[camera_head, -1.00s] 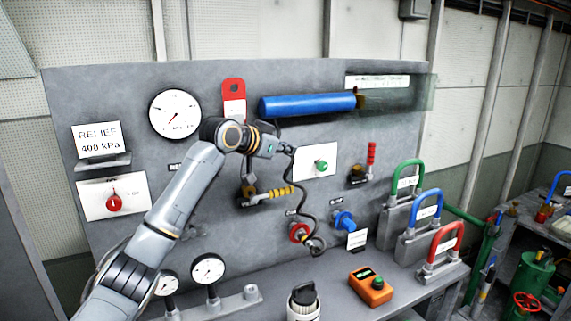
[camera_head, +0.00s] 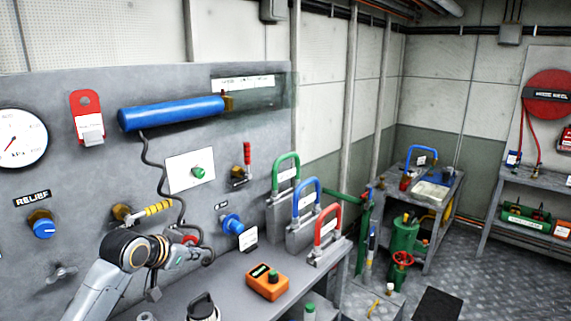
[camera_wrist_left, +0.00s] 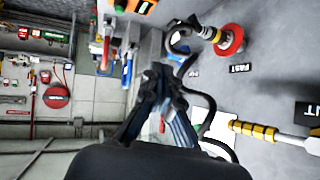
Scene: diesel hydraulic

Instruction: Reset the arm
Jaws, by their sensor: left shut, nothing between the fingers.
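My left arm comes in at the lower left of the head view, in front of the grey panel (camera_head: 90,170). My left gripper (camera_head: 155,290) is small there and partly hidden by its own wrist. In the left wrist view the left gripper (camera_wrist_left: 160,80) has its fingertips together with nothing between them. A black hose hangs from the blue cylinder (camera_head: 172,113) and passes close to the wrist; I cannot tell whether they touch. My right gripper is not in view.
Green, blue and red padlock-like blocks (camera_head: 305,225) stand on the bench's right side. An orange box (camera_head: 266,282) and a black-topped canister (camera_head: 202,306) are near the front. A workbench (camera_head: 425,195) and a green vessel (camera_head: 404,235) stand farther right. Open floor (camera_head: 480,275) lies beyond.

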